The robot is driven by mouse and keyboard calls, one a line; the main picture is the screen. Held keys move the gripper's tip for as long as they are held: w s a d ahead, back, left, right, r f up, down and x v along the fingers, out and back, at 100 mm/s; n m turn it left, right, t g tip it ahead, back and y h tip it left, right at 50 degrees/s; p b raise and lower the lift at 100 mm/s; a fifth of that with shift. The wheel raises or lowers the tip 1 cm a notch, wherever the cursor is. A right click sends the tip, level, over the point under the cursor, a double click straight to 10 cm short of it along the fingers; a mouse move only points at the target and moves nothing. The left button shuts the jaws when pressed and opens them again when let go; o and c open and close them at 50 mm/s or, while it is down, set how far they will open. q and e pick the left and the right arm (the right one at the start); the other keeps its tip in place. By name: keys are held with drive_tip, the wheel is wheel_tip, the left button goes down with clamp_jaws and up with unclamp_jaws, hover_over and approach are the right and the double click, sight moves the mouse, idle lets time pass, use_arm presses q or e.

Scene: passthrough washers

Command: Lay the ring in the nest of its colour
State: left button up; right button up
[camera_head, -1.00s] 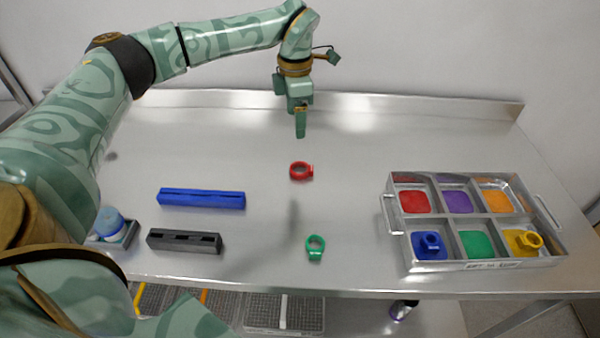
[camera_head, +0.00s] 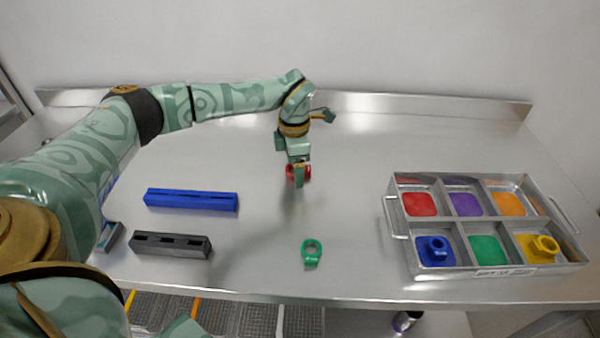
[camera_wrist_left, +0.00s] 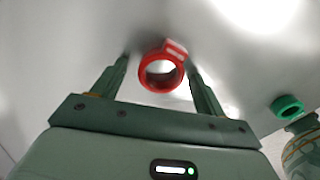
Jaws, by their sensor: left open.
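A red ring (camera_head: 306,171) lies on the steel table, partly hidden behind my left gripper (camera_head: 298,184) in the head view. In the left wrist view the red ring (camera_wrist_left: 161,72) sits between the two open fingers of the left gripper (camera_wrist_left: 160,70), with no clear grip on it. A green ring (camera_head: 312,252) lies nearer the front edge; it also shows in the left wrist view (camera_wrist_left: 287,106). The compartment tray (camera_head: 404,241) stands at right. Its red nest (camera_head: 419,204) and green nest (camera_head: 487,250) are empty. My right gripper is not seen.
Blue and yellow rings occupy the blue nest (camera_head: 435,250) and yellow nest (camera_head: 541,248). Purple (camera_head: 465,204) and orange (camera_head: 508,204) nests are empty. A blue slotted bar (camera_head: 190,200) and dark slotted block (camera_head: 171,245) lie at left. The table between rings and tray is clear.

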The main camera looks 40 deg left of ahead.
use_arm(q)
drive_tip(key=shift+r, duration=0.15)
drive_tip(key=shift+c, duration=1.2)
drive_tip(key=c, duration=0.9)
